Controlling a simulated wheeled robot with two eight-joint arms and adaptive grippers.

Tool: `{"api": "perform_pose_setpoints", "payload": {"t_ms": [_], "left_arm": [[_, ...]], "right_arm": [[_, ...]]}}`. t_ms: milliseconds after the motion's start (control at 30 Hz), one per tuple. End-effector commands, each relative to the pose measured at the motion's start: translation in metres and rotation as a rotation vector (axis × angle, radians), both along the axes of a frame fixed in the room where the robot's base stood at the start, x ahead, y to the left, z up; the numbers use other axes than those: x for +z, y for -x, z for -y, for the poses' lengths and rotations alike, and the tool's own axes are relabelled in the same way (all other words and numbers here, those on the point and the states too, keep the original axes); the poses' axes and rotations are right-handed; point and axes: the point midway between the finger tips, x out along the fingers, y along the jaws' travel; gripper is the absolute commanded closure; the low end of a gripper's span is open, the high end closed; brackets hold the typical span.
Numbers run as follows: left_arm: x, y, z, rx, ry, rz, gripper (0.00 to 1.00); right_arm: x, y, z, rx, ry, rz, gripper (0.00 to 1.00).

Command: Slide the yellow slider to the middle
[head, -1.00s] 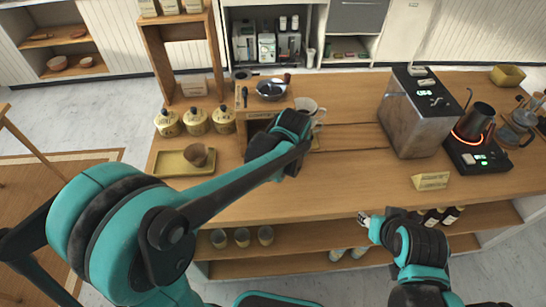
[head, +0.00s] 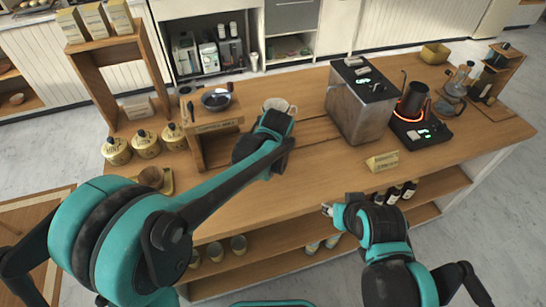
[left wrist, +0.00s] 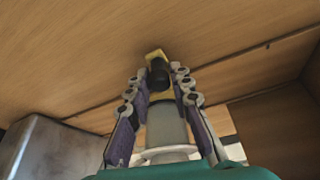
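The yellow slider (left wrist: 153,55) shows in the left wrist view, with a dark knob (left wrist: 159,74) on it, on the wooden counter near a long thin groove. My left gripper (left wrist: 159,75) is open, its two fingers on either side of the knob with a small gap visible at each side. In the head view, my left gripper (head: 265,138) is low over the counter, in front of the white cup, and hides the slider. My right gripper (head: 328,210) is by the counter's front edge, small in view, far from the slider; its fingers are unclear.
A metal machine (head: 358,102) stands right of my left gripper, and a wooden stand (head: 196,147) stands to its left. A white cup (head: 279,104) is just behind it. A small yellow sign (head: 382,162) is near the front edge. The counter (head: 310,175) is clear between.

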Motion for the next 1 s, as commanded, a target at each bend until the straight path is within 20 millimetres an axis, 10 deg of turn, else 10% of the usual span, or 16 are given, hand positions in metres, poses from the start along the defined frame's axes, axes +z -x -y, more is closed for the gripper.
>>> {"api": "perform_pose_setpoints", "payload": {"t_ms": [467, 1000], "left_arm": [[0.009, 0.004, 0.0, -0.001, 0.0, 0.001, 0.61], [0.102, 0.042, 0.001, -0.001, 0.0, 0.0, 0.61]], "right_arm": [[0.0, 0.0, 0.0, 0.0, 0.0, 0.0, 0.6], [0.0, 0.0, 0.0, 0.0, 0.0, 0.0, 0.6]]}}
